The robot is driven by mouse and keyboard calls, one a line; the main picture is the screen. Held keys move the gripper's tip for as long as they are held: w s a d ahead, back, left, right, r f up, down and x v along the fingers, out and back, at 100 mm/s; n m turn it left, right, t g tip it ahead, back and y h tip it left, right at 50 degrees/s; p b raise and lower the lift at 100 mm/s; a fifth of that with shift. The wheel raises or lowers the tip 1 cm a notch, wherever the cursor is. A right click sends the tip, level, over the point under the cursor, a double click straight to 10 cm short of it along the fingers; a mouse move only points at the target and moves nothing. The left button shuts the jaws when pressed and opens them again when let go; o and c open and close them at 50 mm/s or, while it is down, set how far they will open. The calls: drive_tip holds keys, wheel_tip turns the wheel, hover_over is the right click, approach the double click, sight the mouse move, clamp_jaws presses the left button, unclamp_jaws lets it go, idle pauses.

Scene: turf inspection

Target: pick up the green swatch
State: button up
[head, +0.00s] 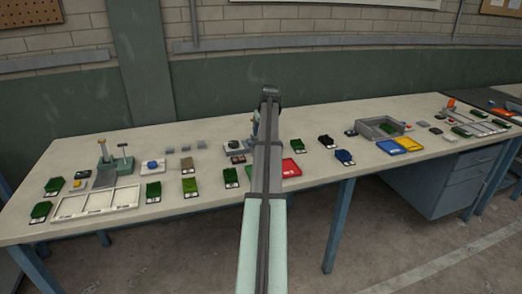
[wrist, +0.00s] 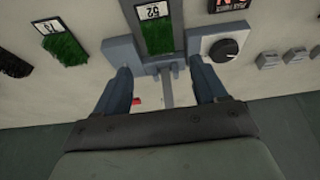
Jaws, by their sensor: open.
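In the wrist view, my gripper (wrist: 159,70) is open, with its two fingers apart and nothing between them that I can see held. A green swatch (wrist: 158,38) with a white label reading 52 sits in a grey fixture (wrist: 121,47) just beyond the fingertips. Another green swatch (wrist: 66,49), labelled 73, lies to the left of it. In the head view, several green swatches lie along the bench, among them one at the front (head: 190,186) and one left of my arm (head: 231,176). My arm hides the gripper there.
A dial device (wrist: 222,47) stands right of the fixture, with small grey blocks (wrist: 268,59) beyond it. On the bench (head: 330,165) are a white divided tray (head: 97,203), a grey box (head: 366,128), and blue (head: 391,147), yellow (head: 409,144) and red (head: 291,167) trays.

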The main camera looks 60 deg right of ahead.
drive_tip(key=x, duration=1.1)
drive_tip(key=shift+s+d+f, duration=0.1)
drive_tip(key=shift+f, duration=0.05)
drive_tip(key=shift+c, duration=0.5)
drive_tip(key=c, duration=0.8)
drive_tip(key=shift+o, duration=0.2)
